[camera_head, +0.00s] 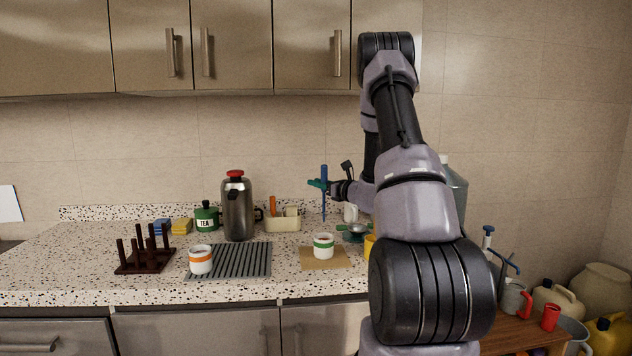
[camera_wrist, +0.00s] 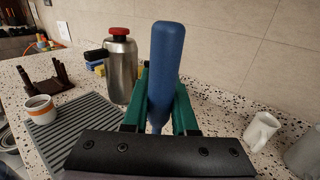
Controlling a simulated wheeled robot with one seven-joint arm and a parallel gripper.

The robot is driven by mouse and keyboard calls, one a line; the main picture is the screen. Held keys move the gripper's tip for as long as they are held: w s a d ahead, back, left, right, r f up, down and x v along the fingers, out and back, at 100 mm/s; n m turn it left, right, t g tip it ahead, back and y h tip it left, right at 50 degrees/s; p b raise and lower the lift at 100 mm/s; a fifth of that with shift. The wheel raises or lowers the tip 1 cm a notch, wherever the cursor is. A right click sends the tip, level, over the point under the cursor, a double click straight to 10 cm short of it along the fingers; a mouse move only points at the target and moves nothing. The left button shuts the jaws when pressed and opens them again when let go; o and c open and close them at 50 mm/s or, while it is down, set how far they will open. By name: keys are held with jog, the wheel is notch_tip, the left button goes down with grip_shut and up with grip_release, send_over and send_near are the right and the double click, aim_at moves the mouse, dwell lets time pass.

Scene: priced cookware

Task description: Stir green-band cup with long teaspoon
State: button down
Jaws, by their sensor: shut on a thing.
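The green-band cup (camera_head: 323,246) is white with a green band and stands upright on a tan mat (camera_head: 325,258) in the head view. My gripper (camera_head: 322,185) is shut on the blue handle of the long teaspoon (camera_head: 324,175). The teaspoon hangs upright, with its lower end above the cup and apart from it. In the wrist view the blue handle (camera_wrist: 166,70) stands between the green fingers (camera_wrist: 158,105). The spoon's lower end is hidden there behind my gripper, and the green-band cup is not seen in that view.
An orange-band cup (camera_head: 201,259) stands on a ribbed grey mat (camera_head: 246,262). A steel flask (camera_head: 238,210), a green tea tin (camera_head: 206,217), a dark peg rack (camera_head: 145,257) and a cream caddy (camera_head: 283,221) stand around. A small strainer (camera_head: 356,230) is right of the cup.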

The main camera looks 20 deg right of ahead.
jog(key=shift+f, duration=5.8)
jog(key=shift+w, duration=0.15)
